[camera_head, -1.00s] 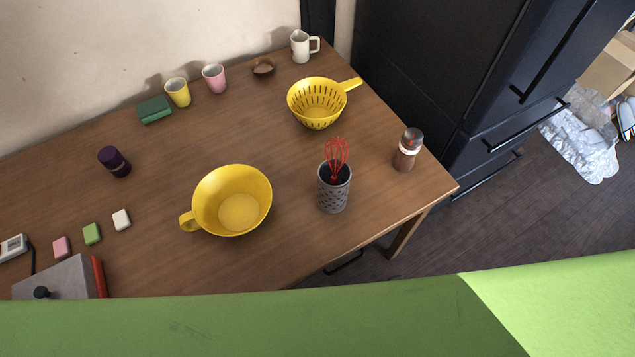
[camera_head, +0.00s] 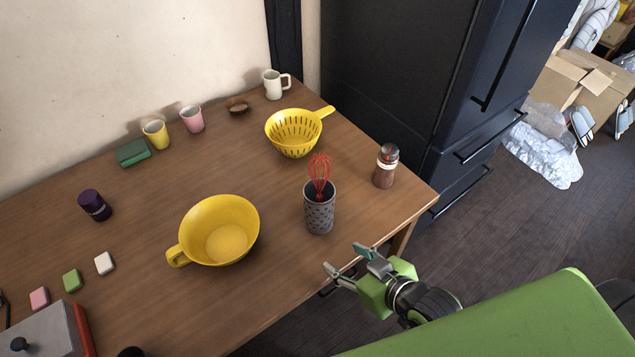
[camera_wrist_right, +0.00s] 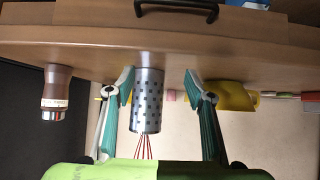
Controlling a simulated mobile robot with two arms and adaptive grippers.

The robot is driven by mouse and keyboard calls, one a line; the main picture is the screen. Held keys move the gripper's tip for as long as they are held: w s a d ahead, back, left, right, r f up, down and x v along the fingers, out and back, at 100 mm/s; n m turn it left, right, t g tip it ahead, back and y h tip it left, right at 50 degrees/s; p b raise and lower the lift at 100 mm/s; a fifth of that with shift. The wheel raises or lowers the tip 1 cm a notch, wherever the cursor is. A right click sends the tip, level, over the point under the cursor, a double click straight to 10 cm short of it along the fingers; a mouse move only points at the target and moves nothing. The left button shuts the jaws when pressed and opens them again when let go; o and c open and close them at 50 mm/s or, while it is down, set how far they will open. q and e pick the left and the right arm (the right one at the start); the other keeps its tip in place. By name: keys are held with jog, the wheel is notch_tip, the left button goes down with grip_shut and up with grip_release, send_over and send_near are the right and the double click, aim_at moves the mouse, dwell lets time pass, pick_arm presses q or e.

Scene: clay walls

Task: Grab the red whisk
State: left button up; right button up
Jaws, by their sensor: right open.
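The red whisk (camera_head: 320,176) stands upright, wires up, in a grey perforated holder (camera_head: 319,210) near the table's front right edge. Its handle is hidden inside the holder. My right gripper (camera_head: 346,263) is open and empty, just off the table's front edge, in front of and a little right of the holder. In the right wrist view, the holder (camera_wrist_right: 147,100) appears between the two open teal fingers (camera_wrist_right: 160,85), farther off, and the whisk's red wires (camera_wrist_right: 145,147) show below it. My left gripper is not in view.
A glass shaker (camera_head: 386,166) stands right of the holder. A yellow bowl (camera_head: 187,238) is to its left and a yellow colander (camera_head: 294,134) behind it. A dark cabinet (camera_head: 400,80) stands beyond the table's right end. The tabletop (camera_head: 275,270) left of the gripper is clear.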

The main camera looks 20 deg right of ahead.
aim_at(326, 184)
jog(key=r+t, duration=0.1)
jog(key=w+r+t+y, duration=0.1)
jog(key=r, duration=0.1)
jog(key=w+r+t+y, duration=0.1)
jog(key=shift+a+r+t, duration=0.2)
jog(key=shift+r+t, duration=0.05)
jog(key=shift+t, duration=0.15)
jog(key=d+r+t+y, duration=0.2)
jog(key=d+r+t, duration=0.1)
jog(key=r+t, duration=0.3)
jog(key=shift+g, duration=0.5)
jog(key=x, duration=0.4)
jog(key=r+p+x, duration=0.1)
jog(key=x, duration=0.3)
jog(key=shift+s+r, duration=0.1)
jog(key=shift+s, duration=0.1)
jog(key=p+x, duration=0.1)
jog(key=x, duration=0.4)
jog(key=shift+w+a, duration=0.15)
jog(key=shift+a, duration=0.05)
jog(key=c, duration=1.2)
